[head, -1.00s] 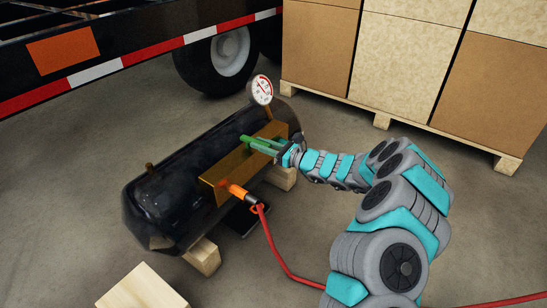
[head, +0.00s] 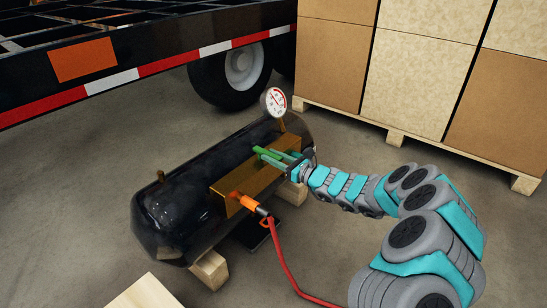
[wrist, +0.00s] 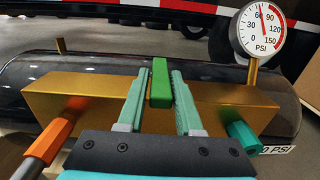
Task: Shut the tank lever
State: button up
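The black tank (head: 180,205) lies on wooden blocks, with a gold manifold block (head: 232,190) along it. The green lever (wrist: 161,84) stands on the manifold, and it also shows in the head view (head: 267,153). My gripper (wrist: 160,80) is open, with its two teal fingers on either side of the lever. The right finger looks very close to the lever; a small gap shows on the left. I cannot tell whether either finger touches it. In the head view my gripper (head: 277,157) reaches the manifold from the right.
An orange fitting (head: 249,203) with a red hose (head: 281,265) is on the manifold's near end. A round pressure gauge (head: 274,102) stands at the tank's far end. A trailer (head: 110,60) and stacked boxes (head: 420,75) stand behind. Bare floor lies left of the tank.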

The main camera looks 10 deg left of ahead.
jog(key=o, duration=0.3)
jog(key=shift+p+v, duration=0.3)
jog(key=shift+v, duration=3.55)
jog(key=s+a+r+n+g+y+p, duration=0.1)
jog(key=s+a+r+n+g, duration=0.2)
jog(key=s+r+n, duration=0.3)
jog(key=s+a+r+n+g+p, duration=0.1)
jog(key=s+a+r+n+g, duration=0.1)
jog(key=s+r+n+g, duration=0.4)
jog(key=s+d+r+n+g+h+p, duration=0.1)
jog(key=s+r+n+h, duration=0.15)
jog(key=s, duration=0.55)
jog(key=s+r+n+g+h+p, duration=0.1)
jog(key=s+r+n, duration=0.2)
jog(key=s, duration=0.4)
jog(key=s+d+f+n+h+p, duration=0.1)
jog(key=s+d+n+h, duration=0.1)
jog(key=s+d+h, duration=0.2)
jog(key=s+d+f+n+t+h+p, duration=0.1)
jog(key=s+d+h, duration=0.4)
jog(key=s+d, duration=0.4)
jog(key=s+d+f+n+h+p, duration=0.2)
jog(key=s+d+h, duration=0.2)
jog(key=d, duration=1.3)
jog(key=shift+s+d+f+n+h, duration=0.1)
jog(key=shift+s+n+h, duration=0.25)
jog(key=shift+s, duration=1.5)
